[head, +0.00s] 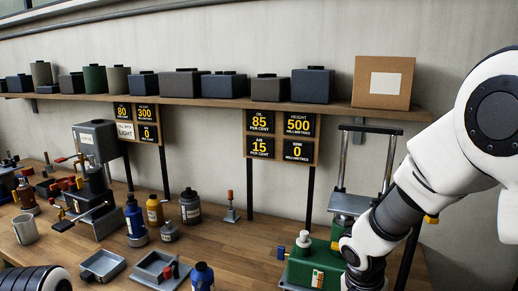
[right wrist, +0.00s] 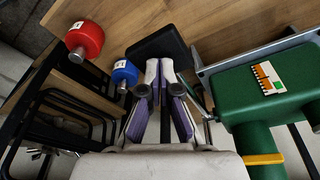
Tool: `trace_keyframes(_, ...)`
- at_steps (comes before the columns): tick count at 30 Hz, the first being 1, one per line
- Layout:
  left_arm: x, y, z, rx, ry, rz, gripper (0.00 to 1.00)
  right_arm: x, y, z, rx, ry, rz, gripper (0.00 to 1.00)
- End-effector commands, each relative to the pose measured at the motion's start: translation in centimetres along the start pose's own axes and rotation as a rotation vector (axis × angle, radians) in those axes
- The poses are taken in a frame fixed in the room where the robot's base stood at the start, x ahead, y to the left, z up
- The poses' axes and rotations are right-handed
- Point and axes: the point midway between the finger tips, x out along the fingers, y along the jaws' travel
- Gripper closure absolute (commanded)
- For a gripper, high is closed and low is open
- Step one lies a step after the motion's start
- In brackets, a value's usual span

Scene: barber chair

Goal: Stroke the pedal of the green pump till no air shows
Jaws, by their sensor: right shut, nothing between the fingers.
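The green pump (head: 308,270) stands at the front right of the bench, partly hidden by my right arm. Its green body (right wrist: 268,88) fills the right side of the right wrist view, with a striped label on top. A black pad (right wrist: 158,50), which looks like the pedal, lies just beyond my fingertips. My right gripper (right wrist: 160,68) is shut and empty; I cannot tell whether it touches the pad. My left gripper is not in view.
A red knob (right wrist: 84,39) and a blue knob (right wrist: 125,72) stand left of my fingers, near black bent bars (right wrist: 62,118). Bottles and trays crowd the bench's left and middle. A shelf holds several tanks and a box (head: 384,98).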

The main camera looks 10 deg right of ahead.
Motion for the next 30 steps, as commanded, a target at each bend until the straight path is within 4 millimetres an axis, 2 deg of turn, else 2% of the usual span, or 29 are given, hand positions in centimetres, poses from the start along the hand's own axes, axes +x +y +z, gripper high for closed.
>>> trace_keyframes(12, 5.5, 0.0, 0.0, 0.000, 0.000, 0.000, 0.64, 5.5, -0.4, 0.7, 0.000, 0.000, 0.000, 1.00)
trace_keyframes(15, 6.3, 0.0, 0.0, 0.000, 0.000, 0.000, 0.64, 6.4, -0.5, 0.7, 0.000, 0.000, 0.000, 1.00)
trace_keyframes(20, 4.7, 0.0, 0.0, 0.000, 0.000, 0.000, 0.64, 4.7, -0.4, 0.4, 0.000, 0.001, -0.001, 1.00)
trace_keyframes(27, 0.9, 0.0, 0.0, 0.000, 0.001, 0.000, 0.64, 0.0, -0.1, -0.1, 0.000, 0.001, -0.002, 1.00)
trace_keyframes(30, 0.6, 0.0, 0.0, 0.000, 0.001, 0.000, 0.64, -0.3, 0.0, 0.0, 0.000, 0.000, 0.000, 1.00)
